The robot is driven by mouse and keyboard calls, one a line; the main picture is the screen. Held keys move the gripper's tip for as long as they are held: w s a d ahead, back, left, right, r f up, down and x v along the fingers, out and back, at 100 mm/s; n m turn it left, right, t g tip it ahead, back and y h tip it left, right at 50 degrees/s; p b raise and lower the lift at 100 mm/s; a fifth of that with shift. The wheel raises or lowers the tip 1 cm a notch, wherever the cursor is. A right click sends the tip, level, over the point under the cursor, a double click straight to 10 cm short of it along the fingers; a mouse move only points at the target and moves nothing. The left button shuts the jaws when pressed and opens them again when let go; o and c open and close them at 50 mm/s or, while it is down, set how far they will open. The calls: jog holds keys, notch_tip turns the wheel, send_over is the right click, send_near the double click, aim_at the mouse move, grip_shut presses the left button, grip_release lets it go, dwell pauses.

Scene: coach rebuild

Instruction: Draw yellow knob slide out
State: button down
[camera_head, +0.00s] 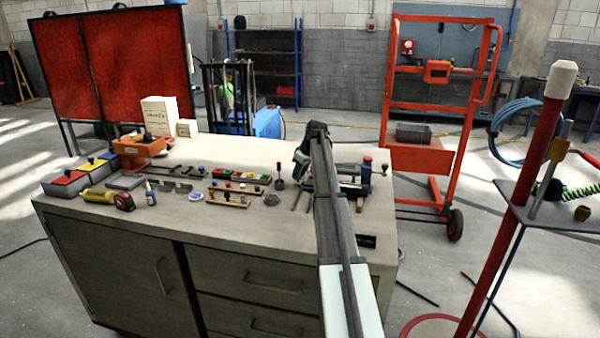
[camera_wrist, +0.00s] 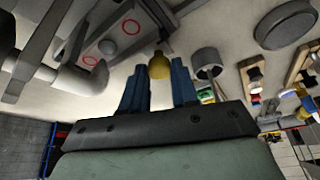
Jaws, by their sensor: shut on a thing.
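In the wrist view, the yellow knob (camera_wrist: 160,66) sits between the two blue fingers of my gripper (camera_wrist: 157,78), which is shut on it. Beside the knob, at the upper left, is a grey metal fixture (camera_wrist: 110,38) with red ring marks and a thick rounded pipe-like part. I cannot tell from this angle how far its slide stands out. In the head view, my arm reaches over the right end of the bench (camera_head: 150,226), and the knob is hidden behind my arm and gripper.
A grey cylinder on a stem (camera_wrist: 206,62) stands just right of my gripper in the wrist view. An orange hand truck (camera_head: 438,70) stands behind.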

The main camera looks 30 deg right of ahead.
jog(key=s+a, duration=1)
jog(key=c, duration=1.1)
grip_release()
jog(key=shift+s+d+r, duration=0.15)
jog(key=shift+s+r, duration=0.05)
jog(key=shift+r, duration=0.4)
jog(key=v, duration=1.2)
jog(key=shift+s+r, duration=0.15)
jog(key=shift+r, duration=0.05)
